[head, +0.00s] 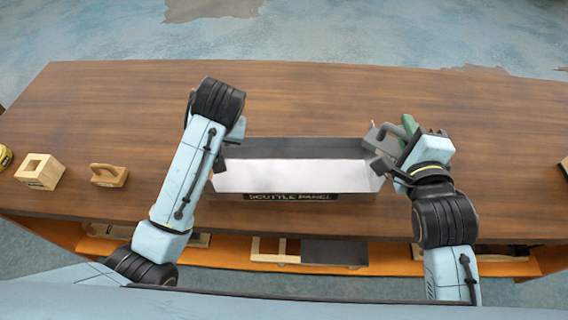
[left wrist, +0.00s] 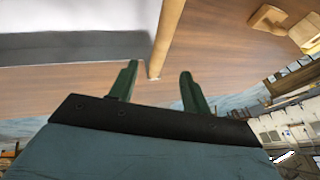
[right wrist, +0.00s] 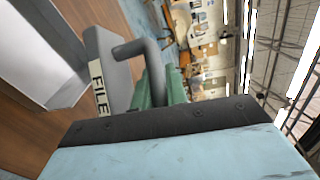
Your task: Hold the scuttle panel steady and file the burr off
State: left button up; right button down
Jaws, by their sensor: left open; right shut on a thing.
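The scuttle panel (head: 290,176), a long pale tray with a dark back wall and a lettered front, lies mid-table; its wall shows in the left wrist view (left wrist: 80,45). My left gripper (head: 230,138) is at its left end; the left wrist view shows two open green fingers (left wrist: 157,78) with a tan strip at the panel's end lying between them in the picture. Contact cannot be told. My right gripper (head: 407,128) is shut on the handle of the grey file (head: 380,138), labelled FILE in the right wrist view (right wrist: 108,70), at the panel's right end. I cannot make out the burr.
A wooden block with a square opening (head: 40,171) and a wooden piece with a handle (head: 108,175) stand on the table at left. A yellow item (head: 5,156) sits at the left edge. The table (head: 300,95) behind the panel is clear. A lower shelf holds frames.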

pick_arm(q)
jog(key=shift+x, duration=5.95)
jog(key=shift+s, duration=0.15)
jog(key=shift+c, duration=0.5)
grip_shut()
jog(key=shift+r, duration=0.1)
jog(key=shift+d, duration=0.3)
jog(key=shift+f, duration=0.2)
